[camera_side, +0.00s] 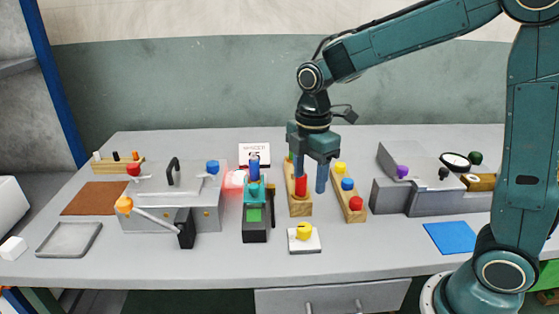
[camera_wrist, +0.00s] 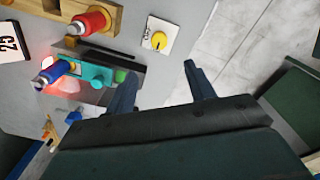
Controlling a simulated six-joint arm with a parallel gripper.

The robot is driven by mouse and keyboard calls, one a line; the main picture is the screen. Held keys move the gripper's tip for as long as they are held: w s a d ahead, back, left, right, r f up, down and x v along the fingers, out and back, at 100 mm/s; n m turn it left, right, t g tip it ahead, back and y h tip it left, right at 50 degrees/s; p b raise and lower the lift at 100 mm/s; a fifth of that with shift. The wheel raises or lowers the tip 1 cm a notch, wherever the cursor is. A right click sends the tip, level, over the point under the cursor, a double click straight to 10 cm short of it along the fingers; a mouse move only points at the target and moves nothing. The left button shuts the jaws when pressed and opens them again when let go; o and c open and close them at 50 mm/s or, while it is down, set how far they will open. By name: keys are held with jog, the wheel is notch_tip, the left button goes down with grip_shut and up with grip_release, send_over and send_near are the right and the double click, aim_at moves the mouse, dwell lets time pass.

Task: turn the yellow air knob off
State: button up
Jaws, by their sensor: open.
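The yellow air knob (camera_side: 304,231) sits on a small white plate (camera_side: 304,246) near the table's front edge. In the wrist view the knob (camera_wrist: 158,41) shows at the top, with small dark lettering beside it on the plate. I cannot tell its exact setting. My gripper (camera_side: 310,174) points down above and behind the knob, over the wooden blocks. Its two blue-grey fingers are apart with nothing between them. In the wrist view my gripper (camera_wrist: 161,73) shows both fingertips below the knob in the picture, clear of it.
A wooden block with a red cylinder (camera_side: 301,186) stands close under my fingers. A second wooden block (camera_side: 349,198) is to the right. A small press with teal parts (camera_side: 254,190) stands left of the knob. A blue mat (camera_side: 449,238) lies right. Table right of the plate is clear.

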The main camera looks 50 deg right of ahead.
aim_at(304, 227)
jog(key=shift+w+f, duration=0.2)
jog(key=shift+f, duration=0.05)
jog(key=shift+f, duration=0.15)
notch_tip(304, 227, down, 14)
jog(key=shift+r, duration=0.25)
dwell(0.5)
jog(key=c, duration=1)
